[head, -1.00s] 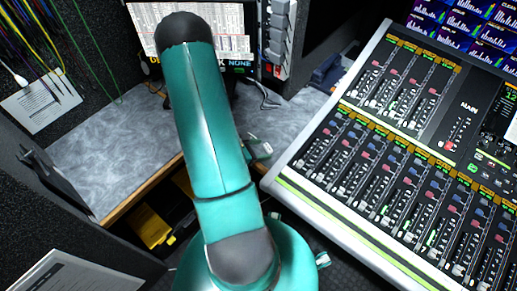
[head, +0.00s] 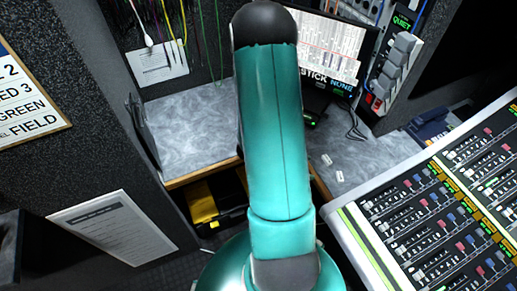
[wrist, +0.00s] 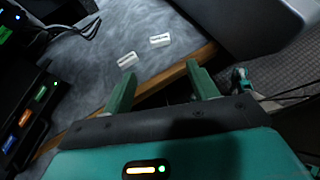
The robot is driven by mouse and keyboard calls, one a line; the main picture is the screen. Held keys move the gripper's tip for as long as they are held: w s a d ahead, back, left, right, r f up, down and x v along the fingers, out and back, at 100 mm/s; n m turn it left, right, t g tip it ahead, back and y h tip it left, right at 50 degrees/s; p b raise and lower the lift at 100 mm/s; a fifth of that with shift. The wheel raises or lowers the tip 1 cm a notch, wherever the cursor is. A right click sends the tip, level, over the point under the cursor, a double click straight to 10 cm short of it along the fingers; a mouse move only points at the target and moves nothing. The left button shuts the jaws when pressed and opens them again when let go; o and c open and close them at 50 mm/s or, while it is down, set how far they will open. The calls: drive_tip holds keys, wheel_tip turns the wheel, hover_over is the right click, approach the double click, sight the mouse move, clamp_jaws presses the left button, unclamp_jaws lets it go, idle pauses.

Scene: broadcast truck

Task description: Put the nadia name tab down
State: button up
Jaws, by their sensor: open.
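Two small white name tabs lie apart on the grey desk (head: 190,125). In the head view one tab (head: 326,160) is just right of my teal arm, and the other tab (head: 339,176) is a little nearer the front edge. The wrist view also shows a left tab (wrist: 128,60) and a right tab (wrist: 160,40). Their lettering is too small to read, so I cannot tell which is nadia. My gripper (wrist: 162,85) is open and empty, its green fingers spread near the desk's wooden edge, with both tabs beyond the fingertips. In the head view my arm hides the gripper.
A mixing console (head: 440,210) stands at the right. A monitor (head: 325,50) and a cable are at the desk's back. A black box with lit buttons (wrist: 25,115) is left in the wrist view. A yellow case (head: 201,202) sits below the desk. The desk's left part is clear.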

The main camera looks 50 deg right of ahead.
drive_tip(key=w+a+r+m+t+y, duration=0.1)
drive_tip(key=w+a+r+m+t, duration=0.2)
drive_tip(key=w+a+r, duration=0.35)
drive_tip(key=w+a+r+m+t+y, duration=0.15)
drive_tip(key=w+a+r+m, duration=0.25)
drive_tip(key=a+r, duration=0.5)
drive_tip(key=a+r+m+t+y, duration=0.1)
drive_tip(key=a+r+t+y, duration=0.4)
drive_tip(key=a+r+t, duration=0.4)
drive_tip(key=a+r, duration=0.7)
drive_tip(key=a, duration=0.1)
drive_tip(key=shift+w+a+r+m+y, duration=0.2)
drive_tip(key=shift+w+a+m+y, duration=0.05)
drive_tip(key=shift+w+m+y, duration=0.15)
drive_tip(key=shift+t, duration=0.25)
